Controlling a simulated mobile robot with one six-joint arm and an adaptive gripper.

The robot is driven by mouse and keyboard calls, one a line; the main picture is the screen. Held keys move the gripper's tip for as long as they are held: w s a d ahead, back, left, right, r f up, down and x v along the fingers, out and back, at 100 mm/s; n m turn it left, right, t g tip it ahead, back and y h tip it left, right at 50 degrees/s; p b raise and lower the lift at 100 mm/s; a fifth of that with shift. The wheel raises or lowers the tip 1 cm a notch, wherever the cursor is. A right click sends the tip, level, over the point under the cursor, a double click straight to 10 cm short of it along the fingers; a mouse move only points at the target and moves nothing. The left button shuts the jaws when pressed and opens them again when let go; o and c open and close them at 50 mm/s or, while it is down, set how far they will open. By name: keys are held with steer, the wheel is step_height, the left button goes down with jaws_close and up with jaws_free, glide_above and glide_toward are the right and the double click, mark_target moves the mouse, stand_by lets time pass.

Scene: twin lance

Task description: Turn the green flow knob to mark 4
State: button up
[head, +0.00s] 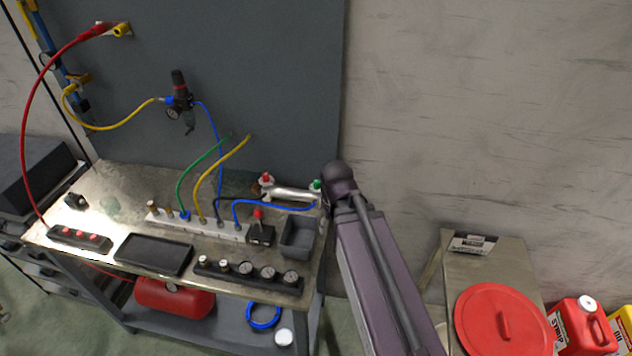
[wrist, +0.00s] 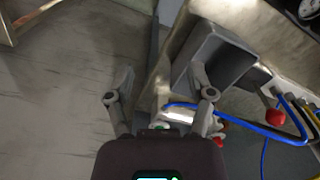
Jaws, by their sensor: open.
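The green flow knob (head: 316,184) sits at the right end of a silver cylinder (head: 291,194) at the back right of the bench, close beside my arm. A bit of green (wrist: 160,127) shows low in the wrist view, just above my gripper's dark body and between its fingers. My gripper (wrist: 159,96) is open, its two fingers spread wide with nothing held. The gripper is not clearly visible in the head view. A red knob (head: 266,178) tops the cylinder's left end. The knob's marks cannot be read in either view.
A blue hose (head: 275,205) runs to the cylinder's right end. In front stand a grey bin (head: 297,237) and a red-ball lever (head: 258,214). A gauge row (head: 245,271) lines the bench front. Right of the bench is a red lid (head: 500,318).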

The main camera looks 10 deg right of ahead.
mark_target(317, 182)
steer(key=w+r+n+p, duration=0.4)
steer(key=w+n, duration=0.3)
steer(key=w, duration=0.4)
steer(key=w+r+n+p, duration=0.4)
steer(key=w+r+n, duration=0.1)
steer(key=w, duration=0.7)
steer(key=shift+n+p, duration=0.4)
steer(key=shift+n, duration=0.5)
steer(key=shift+d+f, duration=0.1)
step_height(317, 182, down, 14)
steer(key=b, duration=1.3)
steer(key=shift+w+r+b, duration=0.1)
steer(key=shift+r+b, duration=0.1)
steer(key=shift+b, duration=0.2)
jaws_close()
